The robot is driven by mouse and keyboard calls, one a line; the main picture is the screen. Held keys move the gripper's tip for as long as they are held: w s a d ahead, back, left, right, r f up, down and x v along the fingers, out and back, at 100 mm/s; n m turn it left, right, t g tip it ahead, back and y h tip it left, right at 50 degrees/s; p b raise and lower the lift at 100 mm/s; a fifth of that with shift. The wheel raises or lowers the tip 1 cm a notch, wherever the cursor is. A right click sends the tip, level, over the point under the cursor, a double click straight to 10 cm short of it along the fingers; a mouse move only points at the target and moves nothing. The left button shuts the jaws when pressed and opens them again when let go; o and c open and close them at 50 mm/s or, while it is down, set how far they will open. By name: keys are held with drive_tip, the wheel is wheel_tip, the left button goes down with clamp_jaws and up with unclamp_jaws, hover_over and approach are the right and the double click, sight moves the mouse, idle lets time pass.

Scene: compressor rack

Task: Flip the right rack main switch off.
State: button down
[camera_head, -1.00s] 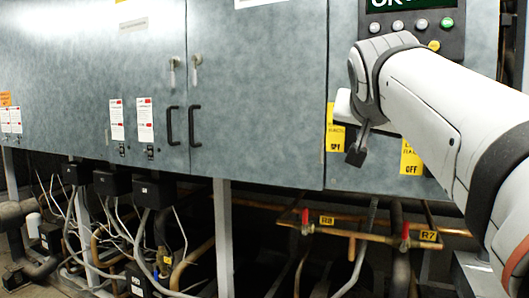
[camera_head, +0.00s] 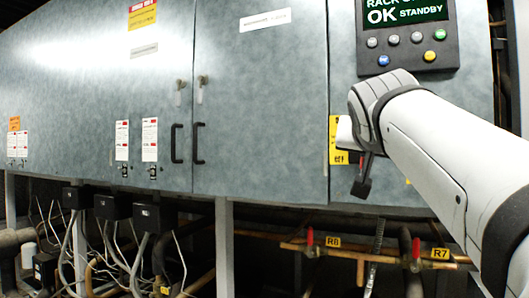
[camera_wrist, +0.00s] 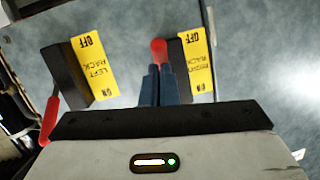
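The right rack main switch (camera_wrist: 176,66) is a dark box with a yellow "RIGHT RACK" label in the wrist view. Its red lever tip (camera_wrist: 158,48) sits beside the OFF end of that label. My gripper (camera_wrist: 159,72) has its two blue fingers close together around the lever, with the red tip sticking out between them. The left rack switch (camera_wrist: 66,80) is at the left, its red lever (camera_wrist: 49,122) pointing toward ON. In the head view my gripper (camera_head: 363,180) is at the cabinet front, and my arm hides most of the right switch.
The grey cabinet (camera_head: 260,120) has door handles (camera_head: 197,143) left of my arm. A display panel (camera_head: 408,35) above it reads "OK STANDBY". Pipes with red-handled valves (camera_head: 310,240) run below. The cabinet face between doors and arm is clear.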

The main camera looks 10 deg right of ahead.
drive_tip(key=shift+f, duration=0.2)
wheel_tip(320, 180, up, 10)
drive_tip(key=p, duration=0.4)
drive_tip(key=shift+r, duration=0.15)
idle(0.4)
drive_tip(key=w+a+f+n+g+y+p, duration=0.2)
drive_tip(key=a+f+n+g+y+p, duration=0.15)
drive_tip(key=f+p, duration=0.5)
drive_tip(key=s+a+f+n+g+y+p, duration=0.1)
drive_tip(key=s+a+f+g+p, duration=0.1)
drive_tip(key=s+f, duration=0.3)
drive_tip(key=s+a+f+n+g+y+p, duration=0.1)
drive_tip(key=s+a+f+g+p, duration=0.2)
drive_tip(key=f, duration=1)
drive_tip(key=s+a+f+n+g+y+p, duration=0.1)
drive_tip(key=s+a+f+p, duration=0.3)
drive_tip(key=s+f, duration=0.4)
wheel_tip(320, 180, down, 2)
drive_tip(key=shift+s+a+f+n+g+p, duration=0.1)
drive_tip(key=shift+s+a+n+g+p, duration=0.25)
drive_tip(key=shift+g, duration=0.5)
drive_tip(key=shift+d, duration=0.15)
